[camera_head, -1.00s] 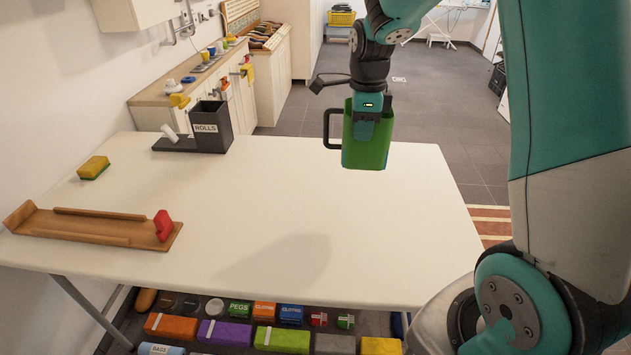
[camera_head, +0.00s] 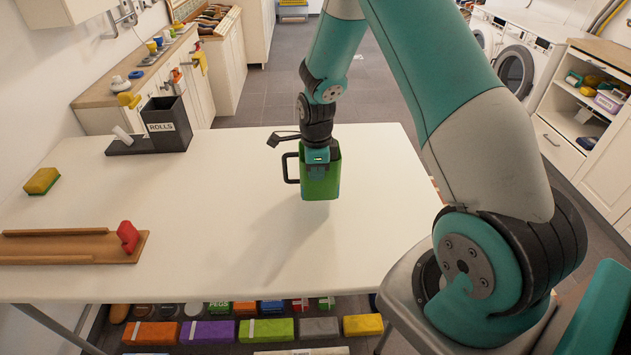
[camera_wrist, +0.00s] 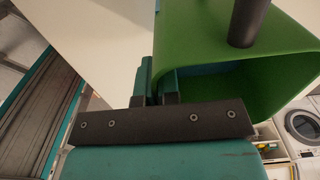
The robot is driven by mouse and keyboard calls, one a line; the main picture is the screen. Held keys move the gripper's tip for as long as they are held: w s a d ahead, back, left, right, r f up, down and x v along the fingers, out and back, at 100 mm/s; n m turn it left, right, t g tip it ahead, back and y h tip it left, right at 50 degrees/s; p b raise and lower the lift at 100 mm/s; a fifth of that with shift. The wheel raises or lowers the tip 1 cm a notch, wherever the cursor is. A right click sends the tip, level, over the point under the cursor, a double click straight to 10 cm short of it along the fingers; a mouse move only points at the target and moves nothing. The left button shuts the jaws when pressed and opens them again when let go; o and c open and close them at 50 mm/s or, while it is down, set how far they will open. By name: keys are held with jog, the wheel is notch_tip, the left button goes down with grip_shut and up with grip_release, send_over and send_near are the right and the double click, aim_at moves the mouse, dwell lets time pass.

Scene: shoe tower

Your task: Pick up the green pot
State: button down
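The green pot (camera_head: 320,186) hangs upright from my gripper (camera_head: 317,168) above the right part of the white table. Its dark handle (camera_head: 290,168) sticks out to the left. In the wrist view my gripper (camera_wrist: 156,82) is shut on one wall of the green pot (camera_wrist: 192,32), with the pot's open mouth to the right of the fingers. The inside of the pot is partly shaded. A shadow lies on the table below and left of the pot, which looks clear of the surface.
The white table (camera_head: 210,222) is bare around the pot. At its left are a wooden tray (camera_head: 60,247) with a red object (camera_head: 128,237), a yellow sponge (camera_head: 42,181) and a dark ROLLS holder (camera_head: 166,125). Several coloured boxes sit below the front edge. Washing machines (camera_head: 515,70) stand back right.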

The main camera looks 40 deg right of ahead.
aim_at(316, 200)
jog(key=shift+f, duration=1.95)
jog(key=c, duration=1.8)
grip_release()
jog(key=shift+f, duration=0.2)
jog(key=o, duration=0.5)
jog(key=shift+c, duration=0.2)
